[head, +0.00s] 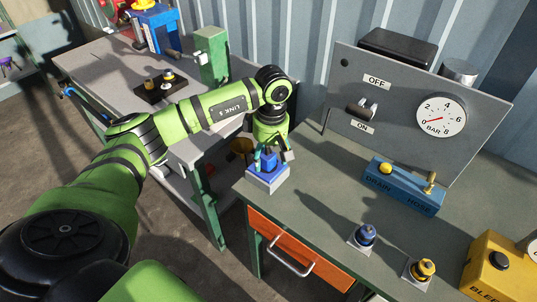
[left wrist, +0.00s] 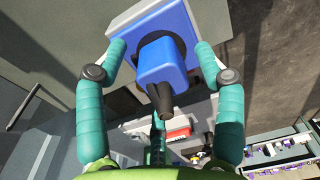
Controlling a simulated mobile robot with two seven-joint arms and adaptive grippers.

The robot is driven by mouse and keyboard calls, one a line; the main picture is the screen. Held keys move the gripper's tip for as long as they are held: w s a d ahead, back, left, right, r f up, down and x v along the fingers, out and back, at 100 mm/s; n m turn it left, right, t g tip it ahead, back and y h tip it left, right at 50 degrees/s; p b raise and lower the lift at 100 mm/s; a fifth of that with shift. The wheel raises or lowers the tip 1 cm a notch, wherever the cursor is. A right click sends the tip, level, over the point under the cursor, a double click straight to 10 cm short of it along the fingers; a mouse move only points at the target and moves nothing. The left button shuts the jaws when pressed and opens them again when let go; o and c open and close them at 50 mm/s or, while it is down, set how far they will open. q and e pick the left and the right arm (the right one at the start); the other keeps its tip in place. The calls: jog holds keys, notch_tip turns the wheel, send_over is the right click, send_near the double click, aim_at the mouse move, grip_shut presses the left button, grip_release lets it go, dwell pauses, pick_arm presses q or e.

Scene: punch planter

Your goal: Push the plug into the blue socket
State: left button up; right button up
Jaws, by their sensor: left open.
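The blue socket (head: 268,180) is a light grey box with a blue face at the workbench's left front corner. In the left wrist view its blue face (left wrist: 138,24) has a dark round opening. The plug (left wrist: 168,65), a blue block with a black cable sleeve, stands at that opening; how deep it sits I cannot tell. My left gripper (head: 268,154) is open above the socket. Its teal fingers (left wrist: 161,50) stand on either side of the plug, with gaps visible beside it. In the head view the gripper partly hides the plug. My right gripper is not in view.
A panel (head: 400,85) with an OFF/ON switch and gauge stands behind. A blue drain block (head: 402,192), a blue knob (head: 365,235), a yellow knob (head: 422,268) and a yellow box (head: 500,262) stand to the right. An orange drawer (head: 290,258) is below.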

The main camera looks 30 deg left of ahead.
pick_arm(q)
notch_tip(320, 180, up, 12)
jog(key=shift+d, duration=0.25)
jog(key=shift+w+f, duration=0.1)
dwell(0.5)
